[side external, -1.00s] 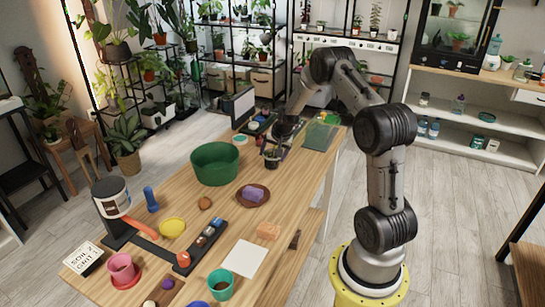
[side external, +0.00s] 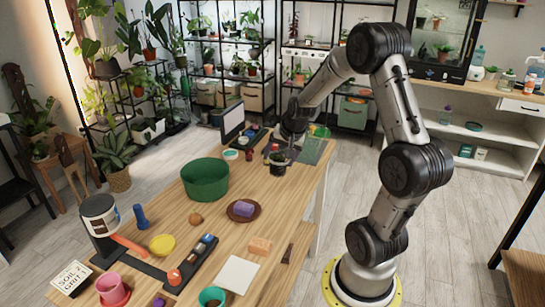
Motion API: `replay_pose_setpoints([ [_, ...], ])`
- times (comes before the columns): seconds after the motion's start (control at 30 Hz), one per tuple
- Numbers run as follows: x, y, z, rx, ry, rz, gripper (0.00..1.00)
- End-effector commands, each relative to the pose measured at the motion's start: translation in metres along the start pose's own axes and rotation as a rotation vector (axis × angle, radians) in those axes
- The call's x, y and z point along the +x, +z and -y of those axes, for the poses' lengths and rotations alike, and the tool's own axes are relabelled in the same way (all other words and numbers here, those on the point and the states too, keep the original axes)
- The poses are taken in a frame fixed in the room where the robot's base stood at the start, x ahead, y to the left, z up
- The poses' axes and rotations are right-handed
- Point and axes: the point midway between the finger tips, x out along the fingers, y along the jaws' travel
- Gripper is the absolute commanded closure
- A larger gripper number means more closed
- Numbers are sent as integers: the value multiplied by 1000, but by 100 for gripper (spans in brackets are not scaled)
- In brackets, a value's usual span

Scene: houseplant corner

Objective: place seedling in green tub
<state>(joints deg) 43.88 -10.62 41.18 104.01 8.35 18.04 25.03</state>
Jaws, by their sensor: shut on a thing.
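The green tub (side external: 205,180) stands on the wooden table, left of my gripper. It is round and wide, and I see no plant above its rim. My gripper (side external: 281,154) is over the far part of the table, pointing down, to the right of and behind the tub. It is shut on a small dark pot (side external: 278,168), which I take to be the seedling's. The gripper partly hides it, and its leaves are too small to make out. I cannot tell whether the pot is clear of the table.
A screen (side external: 232,122) stands at the back, and a green mat (side external: 312,150) lies to the right. Nearer are a yellow dish (side external: 162,245), an orange block (side external: 260,246) and a white sheet (side external: 238,275).

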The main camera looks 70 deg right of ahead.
Motion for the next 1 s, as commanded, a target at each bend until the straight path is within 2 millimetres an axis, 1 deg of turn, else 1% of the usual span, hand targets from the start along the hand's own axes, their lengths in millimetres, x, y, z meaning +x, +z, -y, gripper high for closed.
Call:
replay_pose_setpoints([
  [0.1,-6,4,-3,13,4,4,94],
  [0.17,-10,-2,1,12,6,-1,94],
  [0.27,-10,-5,22,-26,3,8,94],
  [0.37,-6,-2,52,-93,-6,23,94],
  [0.5,0,12,99,-203,-24,46,94],
  [0.6,5,28,127,-275,-39,61,94],
  [0.7,8,41,144,-321,-50,73,94],
  [0.8,12,49,151,-342,-54,84,94],
  [0.87,16,50,156,-347,-55,87,94],
  [1.0,37,42,170,-348,-55,88,94],
])
